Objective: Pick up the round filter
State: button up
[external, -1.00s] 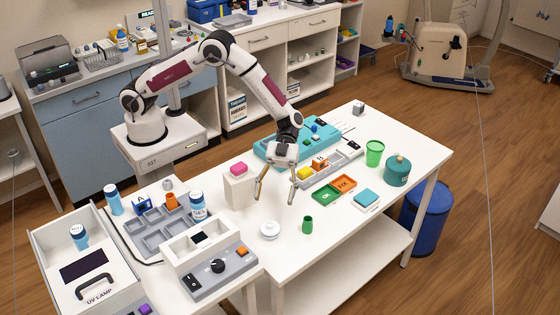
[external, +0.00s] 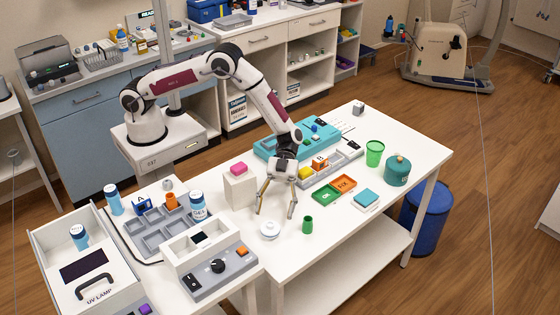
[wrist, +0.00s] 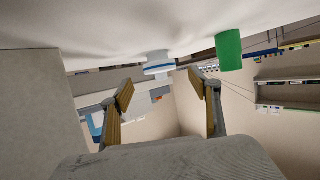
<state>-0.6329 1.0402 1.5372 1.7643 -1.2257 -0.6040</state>
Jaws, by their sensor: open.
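The round filter (external: 269,230) is a small white disc-shaped piece on the white table near its front edge. In the wrist view the filter (wrist: 158,65) shows a blue band and lies beyond the fingertips, roughly between them. My gripper (external: 275,212) is open and empty, pointing down, just above and behind the filter and apart from it. In the wrist view my gripper's (wrist: 160,85) two yellow-padded fingers are spread wide. Nothing hides the filter in the external view.
A green cup (external: 307,225) stands right of the filter. A white block (external: 239,188) with a pink piece (external: 239,168) on top stands to the left. Green and orange trays (external: 334,190) lie to the right. The table edge is close in front.

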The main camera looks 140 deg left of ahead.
aim_at(271, 223)
jog(key=shift+d, duration=0.1)
jog(key=shift+x, duration=2.45)
jog(key=c, duration=1.1)
